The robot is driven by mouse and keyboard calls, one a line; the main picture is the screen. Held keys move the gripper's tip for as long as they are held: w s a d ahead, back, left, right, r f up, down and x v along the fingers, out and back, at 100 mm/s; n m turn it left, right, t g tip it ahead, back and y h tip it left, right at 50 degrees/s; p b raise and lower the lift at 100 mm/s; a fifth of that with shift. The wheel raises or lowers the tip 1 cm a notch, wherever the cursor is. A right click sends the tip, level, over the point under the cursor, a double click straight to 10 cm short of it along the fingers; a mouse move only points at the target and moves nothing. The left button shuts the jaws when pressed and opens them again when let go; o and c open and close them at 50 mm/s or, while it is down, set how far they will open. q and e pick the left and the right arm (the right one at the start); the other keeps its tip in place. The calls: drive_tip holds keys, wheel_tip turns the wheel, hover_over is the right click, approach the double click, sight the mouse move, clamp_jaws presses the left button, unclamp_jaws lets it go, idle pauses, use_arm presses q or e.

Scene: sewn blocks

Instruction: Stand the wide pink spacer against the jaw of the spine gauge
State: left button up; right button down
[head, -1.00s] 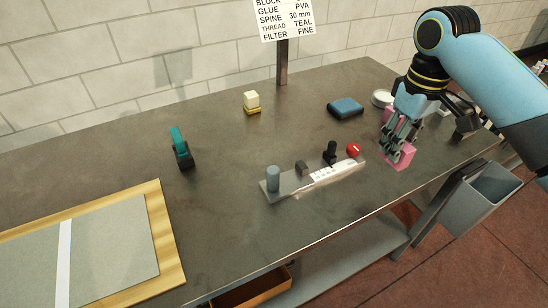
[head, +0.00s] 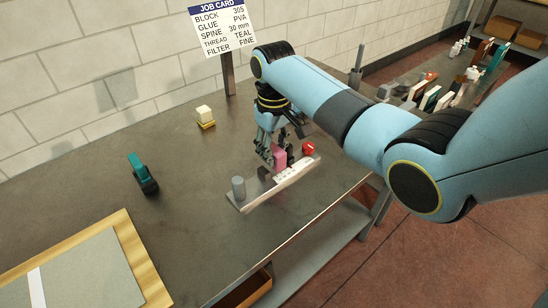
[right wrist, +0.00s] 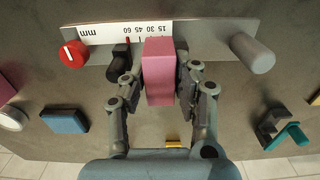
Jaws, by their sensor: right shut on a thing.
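My right gripper (head: 273,152) is shut on the pink spacer (head: 279,158). In the right wrist view the spacer (right wrist: 158,70) sits upright between the two fingers (right wrist: 158,88). Its far end overlaps the edge of the spine gauge (head: 246,200), just below the printed scale. A black upright piece (right wrist: 119,62) of the gauge is close beside the spacer; I cannot tell whether they touch. The gauge also has a red knob (right wrist: 72,53) and a grey cylinder (right wrist: 252,53). Whether the spacer's base rests on anything is hidden. My left gripper is not in view.
A teal and black tool (head: 143,172) and a cream block on a yellow base (head: 205,116) stand on the table. A blue pad (right wrist: 65,120) lies near the gauge. A wood-edged board (head: 148,270) is front left. The table between board and gauge is clear.

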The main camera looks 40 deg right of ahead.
drive_tip(key=shift+f, duration=1.45)
drive_tip(key=shift+s+f, duration=0.1)
drive_tip(key=shift+f, duration=0.15)
drive_tip(key=shift+s+f, duration=0.2)
drive_tip(key=shift+f, duration=0.1)
drive_tip(key=c, duration=1.3)
unclamp_jaws()
drive_tip(key=shift+s+a, duration=0.1)
drive_tip(key=o, duration=0.3)
drive_tip(key=shift+w+f, duration=0.2)
drive_tip(key=shift+r, duration=0.1)
